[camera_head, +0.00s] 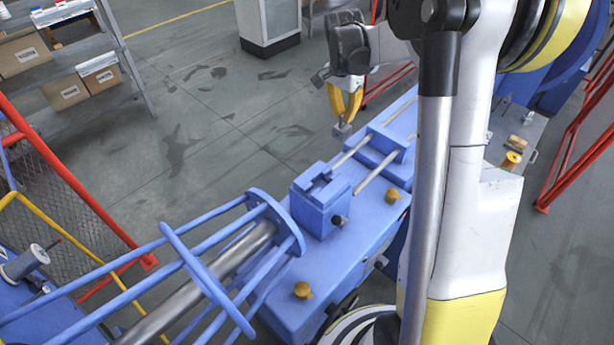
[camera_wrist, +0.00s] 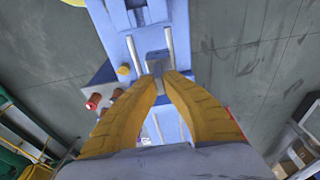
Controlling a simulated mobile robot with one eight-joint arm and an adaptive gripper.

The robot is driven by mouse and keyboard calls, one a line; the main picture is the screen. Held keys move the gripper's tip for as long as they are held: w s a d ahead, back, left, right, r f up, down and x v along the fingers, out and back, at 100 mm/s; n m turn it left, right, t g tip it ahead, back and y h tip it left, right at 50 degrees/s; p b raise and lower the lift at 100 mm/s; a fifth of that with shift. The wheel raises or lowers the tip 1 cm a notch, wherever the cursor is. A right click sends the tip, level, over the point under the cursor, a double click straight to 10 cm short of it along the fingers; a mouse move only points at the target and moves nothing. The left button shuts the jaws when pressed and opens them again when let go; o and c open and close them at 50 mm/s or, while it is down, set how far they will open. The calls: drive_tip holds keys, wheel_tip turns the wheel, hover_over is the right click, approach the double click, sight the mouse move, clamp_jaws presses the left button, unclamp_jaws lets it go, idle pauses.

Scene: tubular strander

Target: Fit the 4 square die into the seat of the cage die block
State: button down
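My gripper (camera_head: 343,116) has yellow fingers and points down above the blue machine bed. Its fingertips are closed on a small grey square die (camera_head: 342,131), which also shows at the tips in the wrist view (camera_wrist: 157,60). The die is held in the air, apart from the die block. The cage die block (camera_head: 320,212) is a blue block with a notched seat (camera_head: 317,182) in its top, and the seat looks empty. The block lies left of and below the gripper in the head view. In the wrist view the block (camera_wrist: 138,14) is at the top edge, partly cut off.
Two steel rods (camera_head: 368,184) run from the block to another blue block (camera_head: 393,142). Brass knobs (camera_head: 303,290) stand on the bed. A blue tubular cage (camera_head: 275,222) is close at the left. An orange spool (camera_head: 512,160) sits on a side table at right.

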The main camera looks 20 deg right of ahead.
drive_tip(key=shift+s+a+f+b, duration=0.35)
drive_tip(key=shift+s+a+f, duration=0.75)
drive_tip(key=shift+a+f, duration=0.6)
drive_tip(key=shift+s+a+f+b, duration=0.4)
drive_tip(key=shift+s+a+f, duration=0.9)
drive_tip(key=shift+f, duration=0.65)
drive_tip(key=shift+s+a+f+b, duration=0.35)
drive_tip(key=shift+s+a+f, duration=0.55)
drive_tip(key=shift+a+f, duration=0.9)
drive_tip(key=shift+f, duration=0.15)
drive_tip(key=c, duration=1.6)
unclamp_jaws()
